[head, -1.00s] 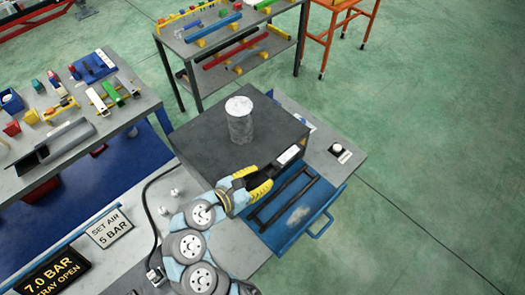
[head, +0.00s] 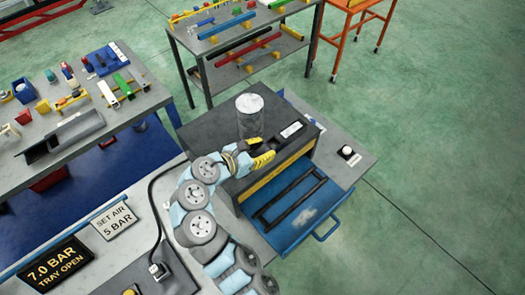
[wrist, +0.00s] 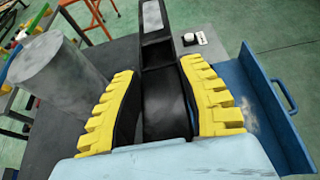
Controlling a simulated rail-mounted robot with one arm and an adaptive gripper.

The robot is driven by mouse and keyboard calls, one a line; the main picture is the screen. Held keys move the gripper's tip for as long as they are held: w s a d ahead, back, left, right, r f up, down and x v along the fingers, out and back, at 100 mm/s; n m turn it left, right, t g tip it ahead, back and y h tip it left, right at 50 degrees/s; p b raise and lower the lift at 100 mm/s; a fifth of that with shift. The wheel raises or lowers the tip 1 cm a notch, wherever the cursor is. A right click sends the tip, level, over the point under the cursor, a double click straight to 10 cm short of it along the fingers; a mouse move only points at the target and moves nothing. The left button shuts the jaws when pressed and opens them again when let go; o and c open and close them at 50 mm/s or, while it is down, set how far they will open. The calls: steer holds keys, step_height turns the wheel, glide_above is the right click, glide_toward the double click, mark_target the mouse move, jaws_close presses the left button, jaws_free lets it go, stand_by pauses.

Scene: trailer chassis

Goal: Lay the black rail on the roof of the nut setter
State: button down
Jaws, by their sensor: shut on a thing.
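The nut setter (head: 205,128) is a dark box with a flat grey-black roof and a yellow-edged front above an open blue tray (head: 327,205). A pale grey cylinder (head: 249,122) stands on its roof and also shows at the left in the wrist view (wrist: 62,80). My gripper (head: 262,155) is over the roof's front part, in front of the cylinder. Its yellow-padded fingers (wrist: 165,105) are shut on the black rail (wrist: 160,85). The rail has a whitish patch at its far end (head: 291,130) and points away along the roof. I cannot tell whether it touches the roof.
A black frame (head: 262,217) lies in the blue tray. A grey bench with a button (head: 347,152) is to the right. A parts table (head: 95,95) is at left and a shelf (head: 240,45) with coloured bars is behind. Signs (head: 115,226) stand at front left.

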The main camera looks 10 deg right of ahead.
steer(key=shift+w+d+f+p, duration=0.15)
steer(key=shift+w+f+p, duration=0.1)
steer(key=shift+w+f, duration=1.25)
steer(key=shift+w+d+f+p, duration=0.1)
steer(key=shift+w+f+p, duration=0.15)
steer(key=shift+w+f, duration=1.2)
steer(key=shift+s+f, duration=0.15)
steer(key=shift+f, duration=0.65)
steer(key=shift+s+f, duration=0.1)
steer(key=shift+f, duration=0.65)
steer(key=shift+f, duration=0.1)
steer(key=c, duration=0.7)
jaws_free()
steer(key=shift+f, duration=0.1)
steer(key=shift+s+a+r, duration=0.1)
steer(key=shift+r, duration=0.1)
steer(key=b+v, duration=0.2)
steer(key=v, duration=0.9)
steer(key=shift+s+a+r, duration=0.1)
steer(key=shift+s+a, duration=0.05)
steer(key=shift+a, duration=0.15)
